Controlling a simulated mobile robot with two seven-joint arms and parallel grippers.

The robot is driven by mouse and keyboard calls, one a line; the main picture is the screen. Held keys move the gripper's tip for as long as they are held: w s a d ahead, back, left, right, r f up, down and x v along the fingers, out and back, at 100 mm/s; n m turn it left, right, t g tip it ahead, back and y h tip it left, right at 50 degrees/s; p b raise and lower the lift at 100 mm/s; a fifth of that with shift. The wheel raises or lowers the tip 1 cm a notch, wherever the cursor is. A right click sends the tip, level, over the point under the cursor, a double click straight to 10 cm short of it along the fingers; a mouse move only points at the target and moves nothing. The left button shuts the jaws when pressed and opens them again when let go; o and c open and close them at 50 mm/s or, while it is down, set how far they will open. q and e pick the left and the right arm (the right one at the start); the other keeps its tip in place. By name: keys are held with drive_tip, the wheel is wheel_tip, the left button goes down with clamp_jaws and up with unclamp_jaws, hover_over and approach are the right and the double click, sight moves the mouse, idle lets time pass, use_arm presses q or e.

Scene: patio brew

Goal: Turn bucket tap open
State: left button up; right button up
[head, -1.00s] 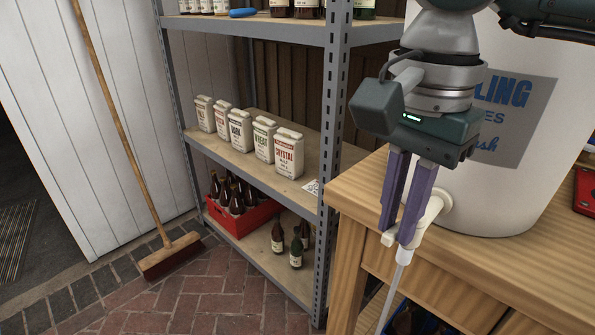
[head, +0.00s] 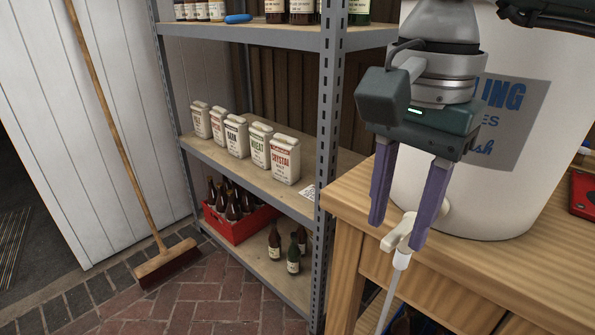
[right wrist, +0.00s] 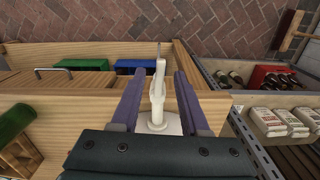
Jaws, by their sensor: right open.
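The white bottling bucket (head: 480,190) stands on the wooden bench at the right of the head view, with a dark label on its side. Its white tap (head: 404,233) sticks out over the bench's front edge, with a pale tube (head: 391,295) hanging from it. My right gripper (head: 397,236) is open, its two purple fingers pointing down with the tap between them. In the right wrist view the tap (right wrist: 158,85) shows between the spread fingers (right wrist: 155,82), with a gap on each side. My left gripper is not in view.
A metal shelf (head: 328,150) stands left of the bench, holding white malt tins (head: 285,160) and a red crate (head: 238,222) of bottles. A red object (head: 584,195) lies on the bench at right. A broom (head: 165,262) leans on the white wall.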

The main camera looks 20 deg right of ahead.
sight(394, 233)
wheel_tip(394, 233, up, 9)
idle(0.3)
